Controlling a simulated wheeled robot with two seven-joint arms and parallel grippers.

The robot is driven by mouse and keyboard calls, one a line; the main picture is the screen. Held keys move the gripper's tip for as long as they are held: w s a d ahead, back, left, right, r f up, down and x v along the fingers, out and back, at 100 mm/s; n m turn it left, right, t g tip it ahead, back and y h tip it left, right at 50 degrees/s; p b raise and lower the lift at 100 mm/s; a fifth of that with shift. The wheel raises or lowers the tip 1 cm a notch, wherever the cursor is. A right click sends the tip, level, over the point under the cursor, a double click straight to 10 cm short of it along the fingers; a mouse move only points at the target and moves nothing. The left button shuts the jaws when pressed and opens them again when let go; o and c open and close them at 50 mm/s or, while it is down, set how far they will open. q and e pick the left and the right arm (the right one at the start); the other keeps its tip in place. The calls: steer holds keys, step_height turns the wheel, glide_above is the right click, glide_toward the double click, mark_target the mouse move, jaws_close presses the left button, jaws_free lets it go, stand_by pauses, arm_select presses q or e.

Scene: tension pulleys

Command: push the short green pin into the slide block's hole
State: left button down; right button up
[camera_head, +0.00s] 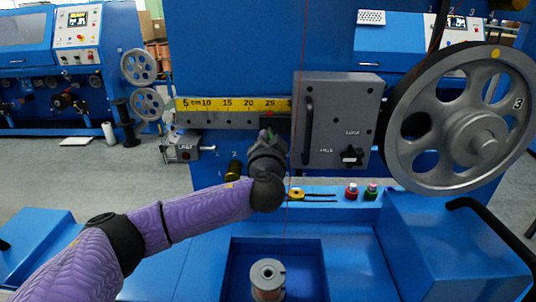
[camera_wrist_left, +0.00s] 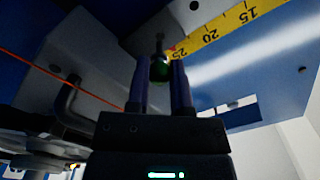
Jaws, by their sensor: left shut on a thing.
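My left gripper (camera_head: 266,138) is raised in front of the machine's ruler rail, with its wrist hiding much of what is behind it. The pin points at the underside of a grey block by the ruler's 25 mark. The dark slide block (camera_head: 277,122) is partly hidden behind my gripper in the head view. I cannot tell whether the pin's tip is in the hole. My right gripper is not in view.
A yellow ruler (camera_head: 225,104) runs along the rail. A grey box (camera_head: 340,120) with a handle and knob stands to the right, near a large spoked pulley (camera_head: 460,118). A thin red line passes close to my gripper. Red and green knobs (camera_head: 361,192) sit on the ledge below.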

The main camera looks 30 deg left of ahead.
arm_select(q)
steer(key=shift+w+a, duration=0.15)
steer(key=shift+w, duration=0.1)
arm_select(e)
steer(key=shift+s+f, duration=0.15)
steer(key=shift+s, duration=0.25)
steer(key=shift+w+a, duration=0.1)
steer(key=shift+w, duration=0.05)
arm_select(q)
steer(key=shift+w, duration=0.1)
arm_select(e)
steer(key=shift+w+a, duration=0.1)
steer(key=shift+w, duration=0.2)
arm_select(q)
steer(key=shift+a, duration=0.1)
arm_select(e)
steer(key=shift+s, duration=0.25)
arm_select(q)
steer(key=shift+w, duration=0.1)
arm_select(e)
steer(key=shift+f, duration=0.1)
